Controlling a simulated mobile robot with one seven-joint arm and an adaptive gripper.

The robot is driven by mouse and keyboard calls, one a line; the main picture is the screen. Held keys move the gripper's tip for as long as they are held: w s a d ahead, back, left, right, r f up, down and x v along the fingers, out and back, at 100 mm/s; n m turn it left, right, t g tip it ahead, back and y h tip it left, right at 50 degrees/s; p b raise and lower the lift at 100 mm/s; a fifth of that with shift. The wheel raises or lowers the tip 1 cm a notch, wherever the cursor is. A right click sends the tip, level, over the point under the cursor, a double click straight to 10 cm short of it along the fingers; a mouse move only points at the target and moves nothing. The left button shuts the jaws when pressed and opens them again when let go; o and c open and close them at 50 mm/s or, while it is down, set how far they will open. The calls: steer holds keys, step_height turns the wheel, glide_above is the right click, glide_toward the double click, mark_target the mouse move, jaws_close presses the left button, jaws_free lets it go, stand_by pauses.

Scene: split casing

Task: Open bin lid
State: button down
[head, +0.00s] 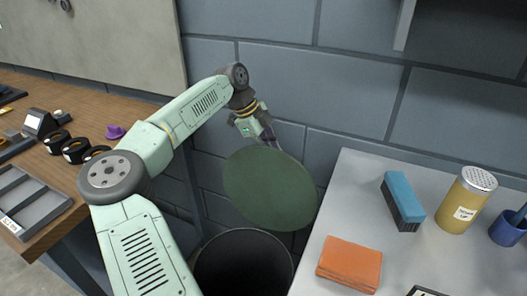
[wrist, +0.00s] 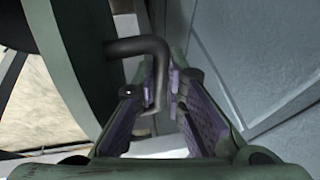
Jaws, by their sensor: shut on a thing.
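The bin (head: 243,262) stands on the floor between the two tables, and its dark round mouth shows open. The round dark green lid (head: 270,188) is steeply tilted above and behind the mouth. Whether its lower edge touches the bin I cannot tell. My gripper (head: 272,142) is at the lid's upper edge, partly hidden by the lid. In the wrist view, my gripper (wrist: 165,108) has its purple pads shut on the bent dark handle (wrist: 138,47) of the lid.
A grey table (head: 330,225) at right holds a blue brush (head: 403,198), a yellow shaker can (head: 467,202), a blue cup (head: 508,229) and orange cloths (head: 350,263). A wooden bench (head: 80,190) is at left. A grey block wall (head: 340,85) stands close behind the lid.

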steer(key=shift+w+d+f+p, duration=0.2)
steer(key=shift+w+d+f, duration=0.1)
steer(key=shift+w, duration=0.35)
steer(key=shift+w+d+f+p, duration=0.2)
steer(key=shift+w+d, duration=0.1)
steer(key=shift+w, duration=0.35)
steer(key=c, duration=1.7)
jaws_free()
steer(key=shift+w+d+f, duration=0.1)
steer(key=shift+w+f, duration=0.05)
steer(key=shift+f, duration=0.05)
steer(key=shift+o, duration=0.2)
steer(key=shift+r, duration=0.15)
steer(key=v, duration=1.2)
